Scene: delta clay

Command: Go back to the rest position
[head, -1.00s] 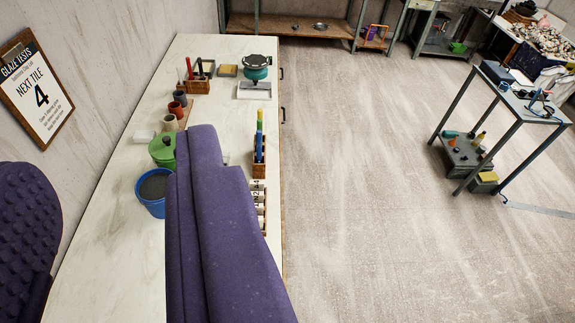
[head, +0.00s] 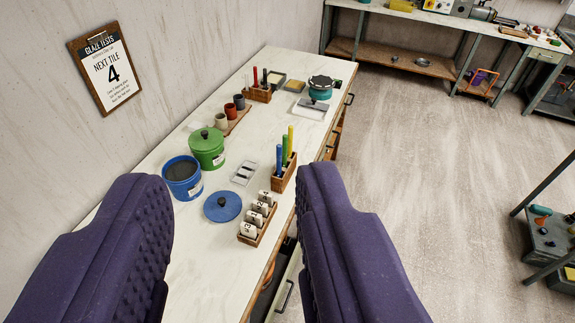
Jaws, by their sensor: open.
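My gripper (head: 236,225) shows as two purple padded fingers, one at the lower left and one at the lower centre right. The fingers are wide apart and nothing is between them. They hang over the near part of the white worktop (head: 235,120). Between them in the picture lie a round blue lid (head: 222,206) and a wooden rack of numbered white tiles (head: 258,218). I cannot see the gripper touching anything.
A blue tub (head: 183,178) and a green lidded pot (head: 206,148) stand near the left finger. A wooden holder with coloured sticks (head: 284,172) stands near the right finger. A clipboard (head: 106,70) hangs on the wall. Open floor (head: 420,150) lies right of the worktop.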

